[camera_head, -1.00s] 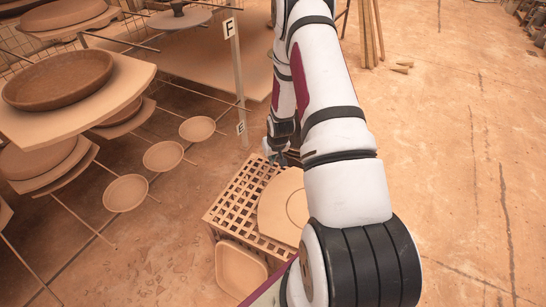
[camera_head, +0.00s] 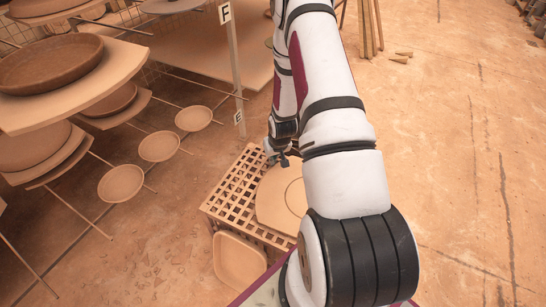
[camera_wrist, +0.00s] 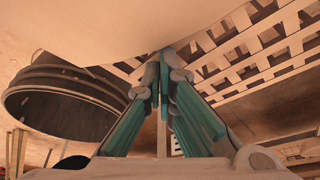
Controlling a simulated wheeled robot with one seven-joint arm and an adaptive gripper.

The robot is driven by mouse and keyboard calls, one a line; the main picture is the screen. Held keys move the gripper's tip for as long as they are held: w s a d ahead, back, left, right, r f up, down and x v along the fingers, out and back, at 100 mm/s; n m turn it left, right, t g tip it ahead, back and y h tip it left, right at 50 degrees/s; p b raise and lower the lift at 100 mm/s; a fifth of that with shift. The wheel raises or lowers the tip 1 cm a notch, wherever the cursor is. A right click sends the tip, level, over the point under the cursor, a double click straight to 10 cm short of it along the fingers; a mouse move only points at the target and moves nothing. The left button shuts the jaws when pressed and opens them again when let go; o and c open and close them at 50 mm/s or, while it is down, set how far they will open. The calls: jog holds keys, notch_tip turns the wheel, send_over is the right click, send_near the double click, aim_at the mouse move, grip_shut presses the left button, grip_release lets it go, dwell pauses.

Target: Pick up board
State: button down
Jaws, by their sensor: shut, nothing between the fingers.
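The board (camera_head: 279,202) is a pale, round, flat disc with a faint ring on its top. It lies on a slatted crate (camera_head: 232,188), and my arm covers its right part. My gripper (camera_head: 281,163) is at the board's far edge in the head view. In the wrist view the fingertips of my gripper (camera_wrist: 163,62) are together with nothing between them. The pale board (camera_wrist: 140,22) fills the top there, right by the fingertips. Whether they touch it I cannot tell.
A square tan dish (camera_head: 239,262) lies below the crate's near side. Racks with plates (camera_head: 50,62) on boards stand at the left, with rods holding small bowls (camera_head: 159,146) reaching towards the crate. A post (camera_head: 235,62) stands behind.

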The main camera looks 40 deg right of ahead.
jog(key=s, duration=0.1)
jog(key=s+a, duration=0.1)
jog(key=shift+s+a, duration=0.1)
jog(key=shift+s, duration=0.25)
